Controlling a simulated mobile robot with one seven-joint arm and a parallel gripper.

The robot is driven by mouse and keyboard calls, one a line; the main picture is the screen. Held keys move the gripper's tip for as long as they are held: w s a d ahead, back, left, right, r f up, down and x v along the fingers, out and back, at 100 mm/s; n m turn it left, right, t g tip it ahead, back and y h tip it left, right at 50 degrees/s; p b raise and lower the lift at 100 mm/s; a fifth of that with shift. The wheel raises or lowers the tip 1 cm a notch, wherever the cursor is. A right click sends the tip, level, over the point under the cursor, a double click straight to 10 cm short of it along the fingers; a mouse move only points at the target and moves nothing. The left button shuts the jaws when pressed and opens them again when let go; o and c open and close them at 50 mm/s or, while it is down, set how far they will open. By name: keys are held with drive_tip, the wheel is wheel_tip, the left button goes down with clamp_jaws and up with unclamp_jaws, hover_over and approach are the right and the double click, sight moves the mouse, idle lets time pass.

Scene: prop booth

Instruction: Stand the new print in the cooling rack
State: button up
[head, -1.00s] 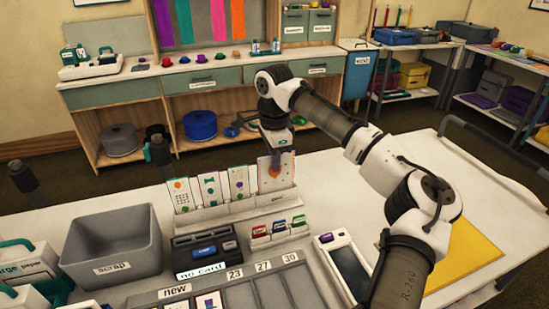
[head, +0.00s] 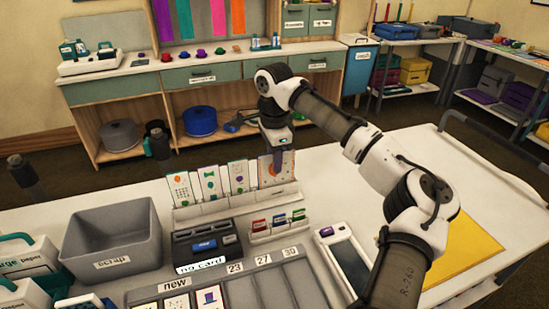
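The cooling rack (head: 222,208) is a pale slotted holder on the table. Several white cards with coloured pictures stand upright in it, one with green marks (head: 210,182) among them. A larger print with an orange picture (head: 287,168) is upright at the rack's right end. My gripper (head: 272,161) is over this print's upper part, with a dark finger in front of it. The fingers are too small and dark to tell whether they grip it. The print's lower edge is at the rack, but I cannot tell how deep it sits.
A grey scrap bin (head: 112,215) stands left of the rack. In front are a card reader (head: 206,247) labelled "no card", a small holder of coloured cards (head: 277,229) and a divided tray (head: 262,290) with prints under "new". A yellow sheet (head: 468,250) lies to the right.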

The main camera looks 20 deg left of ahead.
drive_tip(key=shift+r, duration=0.1)
wheel_tip(320, 180, up, 14)
drive_tip(key=b, duration=0.1)
drive_tip(key=shift+f, duration=0.2)
idle(0.7)
